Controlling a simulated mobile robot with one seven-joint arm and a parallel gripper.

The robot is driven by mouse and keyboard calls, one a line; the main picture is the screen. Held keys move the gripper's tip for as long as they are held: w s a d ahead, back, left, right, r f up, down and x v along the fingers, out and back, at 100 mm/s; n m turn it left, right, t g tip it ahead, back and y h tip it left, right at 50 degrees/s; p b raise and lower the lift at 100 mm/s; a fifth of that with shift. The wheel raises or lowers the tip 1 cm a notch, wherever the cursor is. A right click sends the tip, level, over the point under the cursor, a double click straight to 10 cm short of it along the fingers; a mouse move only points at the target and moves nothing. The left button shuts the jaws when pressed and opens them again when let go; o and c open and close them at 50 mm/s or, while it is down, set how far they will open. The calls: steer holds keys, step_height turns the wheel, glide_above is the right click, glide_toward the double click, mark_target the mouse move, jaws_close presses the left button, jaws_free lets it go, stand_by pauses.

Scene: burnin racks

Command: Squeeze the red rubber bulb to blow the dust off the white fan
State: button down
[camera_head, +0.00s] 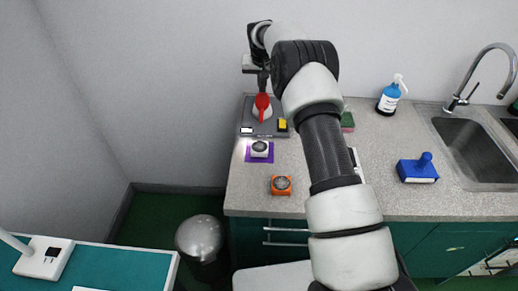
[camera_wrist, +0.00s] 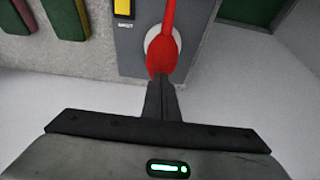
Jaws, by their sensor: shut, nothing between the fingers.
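The red rubber bulb (camera_head: 262,102) stands on a white round base on a grey station at the back left of the counter. In the wrist view the bulb (camera_wrist: 163,50) has a narrow neck and a rounded end. My gripper (camera_head: 263,88) is just above the bulb, pointing down. In the wrist view my gripper (camera_wrist: 161,82) is shut, its fingertips overlapping the bulb's rounded end; I cannot tell whether they touch it.
An orange fan (camera_head: 281,185) lies nearer the counter's front edge. A yellow block (camera_head: 282,125) is on the station's right. A wall stands behind.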

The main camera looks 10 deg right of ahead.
mark_target(262, 95)
steer(key=shift+f+b, duration=0.85)
steer(key=shift+f, duration=0.7)
steer(key=shift+r+p, duration=0.9)
steer(key=shift+r, duration=0.65)
steer(key=shift+r+p, duration=1.7)
steer(key=shift+r, duration=0.85)
